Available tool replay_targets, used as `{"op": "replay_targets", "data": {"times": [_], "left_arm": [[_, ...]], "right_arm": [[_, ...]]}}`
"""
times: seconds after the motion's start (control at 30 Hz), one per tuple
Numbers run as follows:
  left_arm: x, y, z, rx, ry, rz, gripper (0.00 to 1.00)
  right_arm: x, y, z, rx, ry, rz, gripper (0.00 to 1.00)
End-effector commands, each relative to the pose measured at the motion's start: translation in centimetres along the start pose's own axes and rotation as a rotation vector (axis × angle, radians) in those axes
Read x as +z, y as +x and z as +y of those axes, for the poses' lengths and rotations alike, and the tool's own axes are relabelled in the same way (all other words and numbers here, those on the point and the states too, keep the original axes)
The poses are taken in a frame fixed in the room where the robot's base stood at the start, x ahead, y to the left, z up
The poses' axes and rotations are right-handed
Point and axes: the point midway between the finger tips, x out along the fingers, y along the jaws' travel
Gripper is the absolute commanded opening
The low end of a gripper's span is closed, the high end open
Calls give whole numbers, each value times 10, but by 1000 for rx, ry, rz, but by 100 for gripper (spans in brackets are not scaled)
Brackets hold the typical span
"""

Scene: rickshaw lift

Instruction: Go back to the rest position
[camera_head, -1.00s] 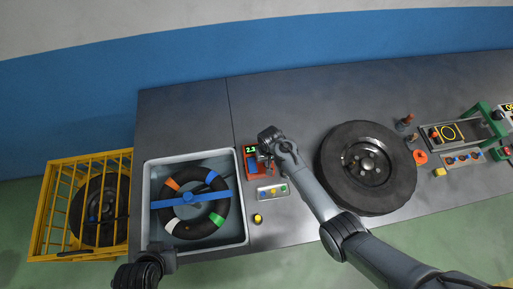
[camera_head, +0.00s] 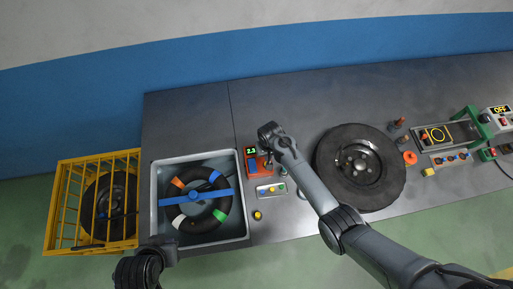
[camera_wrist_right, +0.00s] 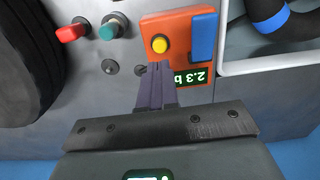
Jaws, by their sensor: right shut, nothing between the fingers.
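In the head view my right gripper (camera_head: 268,152) hangs over the bench beside the orange gauge box with the lit "2.3" display (camera_head: 251,152). In the right wrist view the right gripper's fingers (camera_wrist_right: 156,75) are together with nothing between them. Their tips point at the orange box (camera_wrist_right: 180,40), just below its yellow button (camera_wrist_right: 159,44); I cannot tell whether they touch it. My left gripper (camera_head: 160,250) is at the bottom left, by the front edge of the grey tub (camera_head: 155,205); its fingers cannot be made out.
The tub holds a dark ring with coloured bands and a blue bar (camera_head: 196,197). A yellow cage (camera_head: 62,165) with a wheel stands at left. A large wheel (camera_head: 385,150) lies right of the right gripper. A button panel (camera_head: 271,190) sits in front of the gauge.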

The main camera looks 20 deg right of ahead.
Motion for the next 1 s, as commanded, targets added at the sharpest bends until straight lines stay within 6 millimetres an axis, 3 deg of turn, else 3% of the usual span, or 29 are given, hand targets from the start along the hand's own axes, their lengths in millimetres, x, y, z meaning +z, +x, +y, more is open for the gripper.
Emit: {"op": "replay_targets", "data": {"times": [0.33,0.47,0.57,0.67,0.7,0.77,0.87,1.0], "left_arm": [[1,1,-1,-4,5,-2,0],[1,1,-1,-3,4,-2,0],[1,1,0,-1,2,-2,0],[0,1,0,1,-1,-1,0],[0,1,1,2,-3,-1,0],[0,1,1,4,-5,0,0],[0,1,2,6,-7,0,0],[0,1,2,6,-7,-1,0]], "right_arm": [[3,3,0,1,0,-5,0],[22,19,3,5,1,-37,0],[53,44,11,16,3,-89,0],[102,76,24,31,8,-159,0],[128,88,30,35,11,-183,0],[162,99,41,38,20,-199,0],[208,98,56,38,33,-190,0],[249,69,74,32,15,-138,0]]}}
